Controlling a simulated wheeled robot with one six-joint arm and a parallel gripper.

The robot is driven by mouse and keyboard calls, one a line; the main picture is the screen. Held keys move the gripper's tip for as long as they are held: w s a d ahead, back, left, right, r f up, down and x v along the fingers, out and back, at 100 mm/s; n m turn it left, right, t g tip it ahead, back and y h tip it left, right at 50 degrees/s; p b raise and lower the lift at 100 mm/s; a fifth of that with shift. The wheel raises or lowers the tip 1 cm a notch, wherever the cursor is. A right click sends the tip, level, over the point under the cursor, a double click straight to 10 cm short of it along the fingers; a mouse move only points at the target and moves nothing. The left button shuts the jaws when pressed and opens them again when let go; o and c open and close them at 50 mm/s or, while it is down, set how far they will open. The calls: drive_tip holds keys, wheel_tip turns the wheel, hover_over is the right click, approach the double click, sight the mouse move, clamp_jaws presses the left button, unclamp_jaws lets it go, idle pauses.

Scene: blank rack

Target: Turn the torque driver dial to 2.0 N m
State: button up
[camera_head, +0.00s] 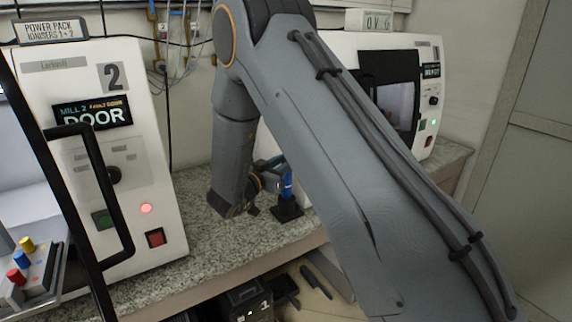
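A blue upright tool (287,187), which looks like the torque driver, stands in a black holder (287,210) on the speckled bench between the two machines. Its dial and any scale markings are too small to read. My arm comes down from the top and its wrist ends just left of the tool. My gripper (273,172) is at the tool's upper part, close to it or touching; I cannot tell which. The fingers are small and partly hidden, so their opening does not show.
A white machine marked 2 (140,75) with a black door handle (110,200) stands at left. Another white machine (430,75) stands behind my arm at right. Colored knobs (22,260) are at lower left. Bare bench (215,250) lies in front, with dark items on a shelf below.

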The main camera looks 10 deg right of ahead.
drive_tip(key=shift+m+g+h+b, duration=0.3)
drive_tip(key=shift+m+g+h, duration=0.45)
drive_tip(key=shift+g, duration=0.25)
drive_tip(key=o, duration=0.8)
drive_tip(key=b+v, duration=0.1)
drive_tip(key=v, duration=0.6)
drive_tip(key=shift+s+a+b, duration=0.15)
drive_tip(key=shift+a+b, duration=0.15)
drive_tip(key=shift+b, duration=0.1)
